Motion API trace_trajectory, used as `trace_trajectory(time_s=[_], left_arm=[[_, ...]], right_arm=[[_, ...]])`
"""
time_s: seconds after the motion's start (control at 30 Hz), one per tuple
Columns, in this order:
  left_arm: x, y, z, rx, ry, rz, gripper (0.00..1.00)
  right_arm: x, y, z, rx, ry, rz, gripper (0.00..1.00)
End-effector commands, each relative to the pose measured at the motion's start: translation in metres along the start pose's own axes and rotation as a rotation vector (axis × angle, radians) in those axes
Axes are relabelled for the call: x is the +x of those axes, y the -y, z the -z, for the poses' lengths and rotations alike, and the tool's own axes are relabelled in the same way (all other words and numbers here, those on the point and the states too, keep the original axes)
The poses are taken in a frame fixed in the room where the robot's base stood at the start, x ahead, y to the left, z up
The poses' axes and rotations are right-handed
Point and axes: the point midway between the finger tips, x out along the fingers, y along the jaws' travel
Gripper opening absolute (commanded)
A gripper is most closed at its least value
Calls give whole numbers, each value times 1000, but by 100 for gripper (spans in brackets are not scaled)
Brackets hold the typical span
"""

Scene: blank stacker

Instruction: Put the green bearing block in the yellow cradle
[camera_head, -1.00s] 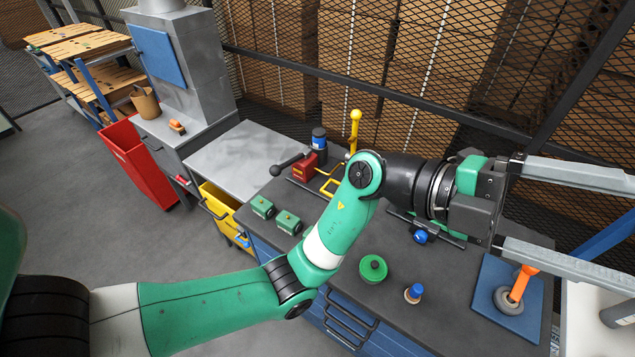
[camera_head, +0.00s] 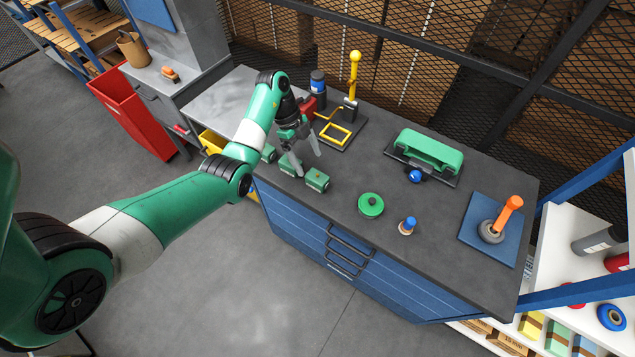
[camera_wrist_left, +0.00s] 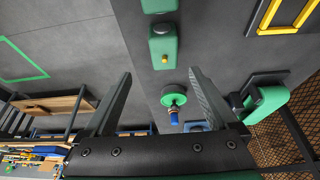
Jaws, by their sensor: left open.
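Several green bearing blocks (camera_head: 317,180) stand in a row near the left front of the dark bench top; others are the middle block (camera_head: 290,165) and the far-left block (camera_head: 268,153). The yellow cradle (camera_head: 336,133) is a square yellow frame on a dark base behind them, beside a yellow ball-topped post. My left gripper (camera_head: 308,162) is open and empty above the row, fingers pointing down. In the left wrist view a green block (camera_wrist_left: 163,47) lies ahead between the lines of my open fingers (camera_wrist_left: 160,76), apart from them. My right gripper does not show.
A red clamp (camera_head: 309,106) and dark blue cylinder (camera_head: 318,83) stand behind my gripper. A green knobbed disc (camera_head: 371,204), blue-topped peg (camera_head: 408,226), green-handled fixture (camera_head: 430,151) and blue pad with orange handle (camera_head: 508,206) lie to the right. The bench between has free room.

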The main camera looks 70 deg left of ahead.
Motion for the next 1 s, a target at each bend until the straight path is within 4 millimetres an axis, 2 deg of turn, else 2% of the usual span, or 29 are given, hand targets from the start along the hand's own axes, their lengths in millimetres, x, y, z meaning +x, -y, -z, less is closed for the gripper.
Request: trace_trajectory(time_s=[0.03, 0.1, 0.2, 0.37, 0.53, 0.63, 0.9, 1.0], left_arm=[[18, -1, -2, 1, 0, -4, 92], [29, 0, -2, 1, 0, -2, 92], [39, 0, -1, 1, 0, -2, 92], [44, 1, -1, 2, 0, -1, 92], [74, 8, -8, 2, -1, -2, 92], [86, 8, -6, 3, 0, -1, 92], [90, 8, -5, 3, 0, 0, 92], [90, 8, -5, 3, 0, 0, 76]], right_arm=[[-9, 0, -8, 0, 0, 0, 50], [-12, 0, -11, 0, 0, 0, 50], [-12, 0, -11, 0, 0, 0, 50], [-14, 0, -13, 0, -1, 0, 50], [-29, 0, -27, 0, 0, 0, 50], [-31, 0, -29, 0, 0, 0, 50], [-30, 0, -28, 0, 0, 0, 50], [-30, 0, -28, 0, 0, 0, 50]])
